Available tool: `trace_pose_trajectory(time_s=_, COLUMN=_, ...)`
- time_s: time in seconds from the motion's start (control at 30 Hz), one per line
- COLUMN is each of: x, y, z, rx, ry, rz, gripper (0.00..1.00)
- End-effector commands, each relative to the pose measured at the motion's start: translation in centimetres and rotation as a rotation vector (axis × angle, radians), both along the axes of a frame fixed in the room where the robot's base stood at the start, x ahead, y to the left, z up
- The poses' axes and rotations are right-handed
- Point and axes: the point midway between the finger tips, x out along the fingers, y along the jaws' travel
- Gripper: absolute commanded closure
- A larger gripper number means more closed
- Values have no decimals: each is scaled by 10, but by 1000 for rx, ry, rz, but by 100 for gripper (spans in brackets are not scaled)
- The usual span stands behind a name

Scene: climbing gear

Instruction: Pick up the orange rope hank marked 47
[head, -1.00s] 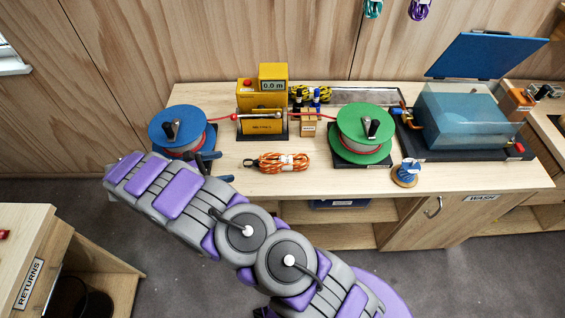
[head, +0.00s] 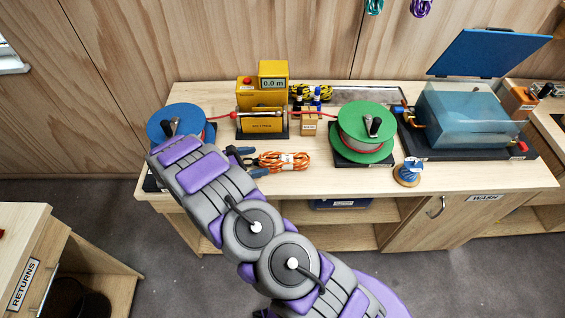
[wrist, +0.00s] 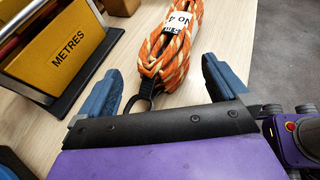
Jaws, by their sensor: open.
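The orange rope hank (head: 280,161) lies on the bench top in front of the yellow metre counter, with a white label band around it. In the wrist view the hank (wrist: 172,50) lies just ahead of and between my fingers, its label partly readable as "No 4". A dark loop sticks out from its near end. My gripper (wrist: 160,90) is open and empty, with blue fingers spread either side of the hank's near end. In the head view my gripper (head: 244,160) shows just left of the hank.
The yellow metre counter (head: 262,122) stands behind the hank. A blue reel (head: 172,122) is at left, partly behind my arm, and a green reel (head: 366,130) at right. A small blue-topped spool (head: 407,174) sits near the front edge. Bare bench lies in front of the hank.

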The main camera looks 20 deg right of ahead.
Motion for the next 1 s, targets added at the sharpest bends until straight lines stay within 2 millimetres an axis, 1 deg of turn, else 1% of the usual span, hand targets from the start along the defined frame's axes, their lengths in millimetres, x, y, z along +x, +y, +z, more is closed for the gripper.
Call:
trace_pose_trajectory(time_s=0.03, x=-1, y=-7, z=-6, rx=2, ry=2, rz=-2, gripper=0)
trace_pose_trajectory(time_s=0.13, x=-1, y=-20, z=-13, rx=4, ry=3, rz=-2, gripper=0)
trace_pose_trajectory(time_s=0.2, x=1, y=-29, z=-16, rx=4, ry=3, rz=-2, gripper=0)
trace_pose_trajectory(time_s=0.3, x=2, y=-36, z=-18, rx=4, ry=3, rz=-1, gripper=0)
trace_pose_trajectory(time_s=0.57, x=3, y=-37, z=-18, rx=1, ry=1, rz=-1, gripper=0)
trace_pose_trajectory(time_s=1.0, x=3, y=-38, z=-18, rx=2, ry=2, rz=-1, gripper=41)
